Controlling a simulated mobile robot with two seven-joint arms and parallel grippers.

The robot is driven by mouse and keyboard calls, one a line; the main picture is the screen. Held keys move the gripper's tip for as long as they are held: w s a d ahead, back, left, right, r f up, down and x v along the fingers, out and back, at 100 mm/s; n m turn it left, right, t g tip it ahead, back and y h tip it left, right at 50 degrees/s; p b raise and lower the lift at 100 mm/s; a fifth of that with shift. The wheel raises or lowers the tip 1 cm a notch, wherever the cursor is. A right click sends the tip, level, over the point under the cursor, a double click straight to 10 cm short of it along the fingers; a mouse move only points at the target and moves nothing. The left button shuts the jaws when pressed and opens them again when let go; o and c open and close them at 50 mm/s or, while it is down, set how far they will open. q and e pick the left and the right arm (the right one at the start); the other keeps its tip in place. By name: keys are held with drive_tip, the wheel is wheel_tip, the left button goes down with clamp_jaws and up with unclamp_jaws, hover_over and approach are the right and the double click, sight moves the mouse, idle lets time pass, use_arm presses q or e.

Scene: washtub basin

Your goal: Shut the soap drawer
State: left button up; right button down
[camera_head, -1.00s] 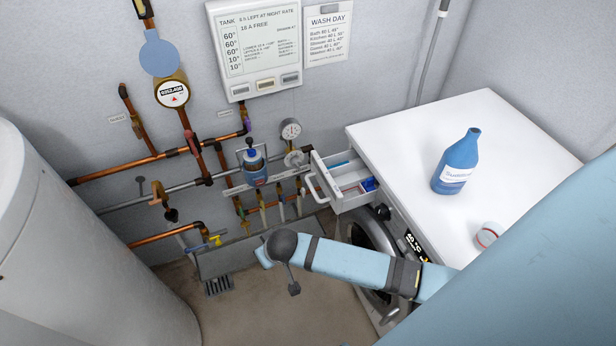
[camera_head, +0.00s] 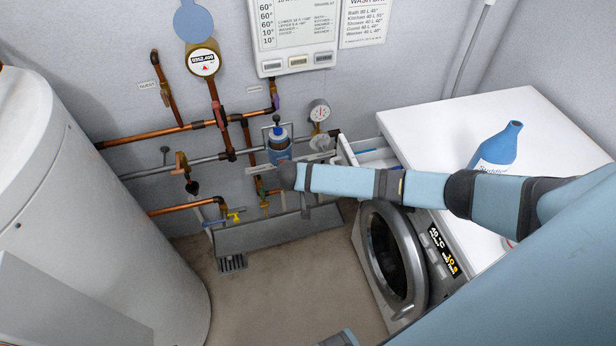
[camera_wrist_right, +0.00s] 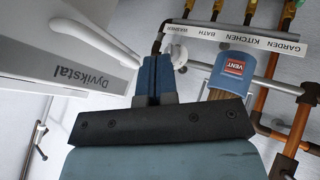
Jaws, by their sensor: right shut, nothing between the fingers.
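The white soap drawer (camera_head: 347,152) stands pulled out from the washing machine (camera_head: 440,122), its front partly hidden by my right arm in the head view. In the wrist view its front (camera_wrist_right: 40,62) lies at the left, with the lettering "Dyvikstal" and a white bar handle (camera_wrist_right: 97,42). My right gripper (camera_wrist_right: 157,62) is shut and empty, with its blue fingertips just beside the handle's end. I cannot tell whether they touch. In the head view the fingers are hidden behind my dark wrist joint. My left gripper is not in view.
A blue bottle (camera_head: 498,146) stands on the machine top. The round door (camera_head: 393,260) is below the drawer. A blue "VENT" canister (camera_wrist_right: 233,72), a tap label plate (camera_wrist_right: 235,38) and copper pipes are close to my right gripper. A white tank (camera_head: 95,200) stands at left.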

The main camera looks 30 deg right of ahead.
drive_tip(key=d, duration=0.3)
drive_tip(key=d+p, duration=0.1)
drive_tip(key=shift+s+d+f, duration=0.2)
drive_tip(key=shift+d+f, duration=0.15)
drive_tip(key=shift+d, duration=0.05)
drive_tip(key=shift+d, duration=0.1)
drive_tip(key=p, duration=0.4)
approach(371, 165)
drive_tip(key=x, duration=0.4)
drive_tip(key=shift+s+d+f, duration=0.1)
drive_tip(key=shift+s+f, duration=0.05)
drive_tip(key=shift+f, duration=0.3)
drive_tip(key=shift+d, duration=0.55)
